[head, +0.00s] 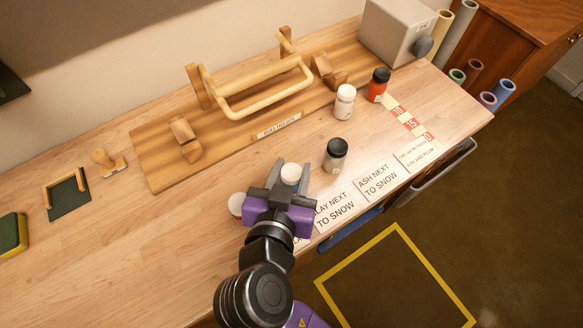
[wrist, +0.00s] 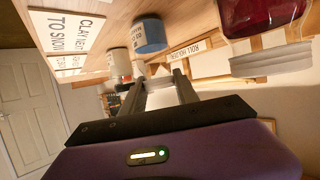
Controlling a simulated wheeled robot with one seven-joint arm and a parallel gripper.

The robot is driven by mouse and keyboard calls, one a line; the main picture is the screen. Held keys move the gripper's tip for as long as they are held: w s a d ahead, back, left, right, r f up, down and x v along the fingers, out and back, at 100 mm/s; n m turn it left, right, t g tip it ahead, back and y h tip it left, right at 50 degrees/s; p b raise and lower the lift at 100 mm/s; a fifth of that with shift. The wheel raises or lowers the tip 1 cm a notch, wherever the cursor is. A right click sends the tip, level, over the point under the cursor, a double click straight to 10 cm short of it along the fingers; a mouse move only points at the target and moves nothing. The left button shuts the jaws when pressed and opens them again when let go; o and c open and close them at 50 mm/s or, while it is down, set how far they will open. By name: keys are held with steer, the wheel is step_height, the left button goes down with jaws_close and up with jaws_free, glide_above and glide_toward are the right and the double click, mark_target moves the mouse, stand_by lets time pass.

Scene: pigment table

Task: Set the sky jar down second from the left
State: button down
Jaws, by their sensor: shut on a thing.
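The sky jar shows as a white lid (head: 291,174) between the fingers of my gripper (head: 288,179) in the head view; its body is hidden there. In the wrist view, a blue jar body (wrist: 150,34) shows beyond the fingertips of my gripper (wrist: 160,86), near the table surface. I cannot tell whether it touches the table. My gripper is shut on the jar. A jar with a dark lid (head: 336,155) stands to its right. Another white lid (head: 237,204) shows just left of my gripper; a red jar (wrist: 262,14) is close in the wrist view.
A white jar (head: 344,102) and a red jar with black lid (head: 378,86) stand farther back. Label cards (head: 338,205) line the front edge. A wooden roll holder (head: 160,170) stands behind, a grey box (head: 392,32) at back right.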

steer(key=shift+f, duration=0.15)
steer(key=c, duration=0.9)
jaws_free()
steer(key=shift+r, duration=0.25)
steer(key=b+v, duration=0.1)
steer(key=v, duration=1.1)
